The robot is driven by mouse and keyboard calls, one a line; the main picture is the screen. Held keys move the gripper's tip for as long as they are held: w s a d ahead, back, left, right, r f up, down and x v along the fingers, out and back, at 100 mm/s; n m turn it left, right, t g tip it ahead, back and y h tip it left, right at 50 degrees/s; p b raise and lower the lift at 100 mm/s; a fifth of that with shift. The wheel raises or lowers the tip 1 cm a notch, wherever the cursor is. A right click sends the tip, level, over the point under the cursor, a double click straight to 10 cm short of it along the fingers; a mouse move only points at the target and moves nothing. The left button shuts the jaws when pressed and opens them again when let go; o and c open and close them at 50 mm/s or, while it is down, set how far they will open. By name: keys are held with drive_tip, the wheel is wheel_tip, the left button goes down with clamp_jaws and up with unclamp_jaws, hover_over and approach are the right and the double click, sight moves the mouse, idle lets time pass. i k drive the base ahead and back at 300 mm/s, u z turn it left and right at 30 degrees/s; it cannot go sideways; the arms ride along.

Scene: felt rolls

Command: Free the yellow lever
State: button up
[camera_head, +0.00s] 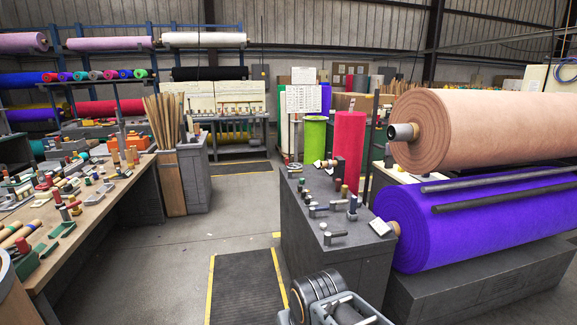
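A grey cabinet (316,232) stands at the centre, with several small levers and knobs on its top. One short upright piece with a dull yellow-tan top (344,191) stands near the middle of that top, close to the red roll. I cannot tell for sure that it is the yellow lever, or what holds it. A blue-topped upright piece (352,204) and grey handles (328,234) stand nearer. Parts of my arm show at the bottom edge, below the cabinet. My gripper's fingers are not visible.
A peach roll (480,125) and a purple roll (480,222) lie close on the right, with dark bars between. A cluttered wooden bench (100,210) is on the left. A yellow-edged mat (245,287) lies on the open floor between bench and cabinet.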

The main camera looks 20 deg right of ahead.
sight(290, 172)
drive_tip(key=i, duration=1.2)
drive_tip(key=z, duration=0.85)
drive_tip(key=k, duration=0.45)
drive_tip(key=u, duration=1)
drive_tip(key=i, duration=1.9)
drive_tip(key=u, duration=0.2)
drive_tip(key=i, duration=1.45)
drive_tip(key=z, duration=1.7)
drive_tip(key=i, duration=1)
drive_tip(key=z, duration=0.95)
